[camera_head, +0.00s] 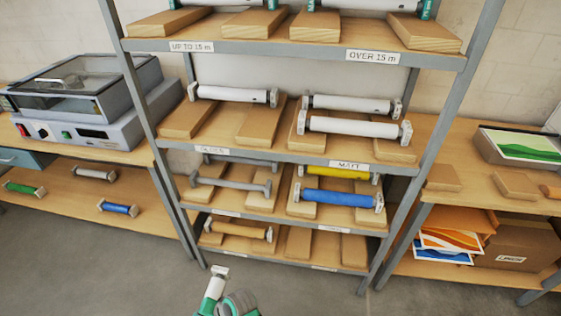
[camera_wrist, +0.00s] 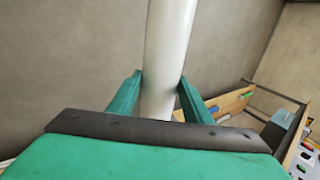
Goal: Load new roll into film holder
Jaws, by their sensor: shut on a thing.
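My gripper (camera_wrist: 160,82) is shut on a white roll (camera_wrist: 170,35), with one green finger on each side of it in the wrist view.
A shelf rack (camera_head: 290,155) with wooden cradles holds white, grey, yellow, blue and tan rolls. The right bench (camera_head: 470,190) bears wooden blocks and a picture tray (camera_head: 520,145). The grey floor (camera_head: 90,270) is clear.

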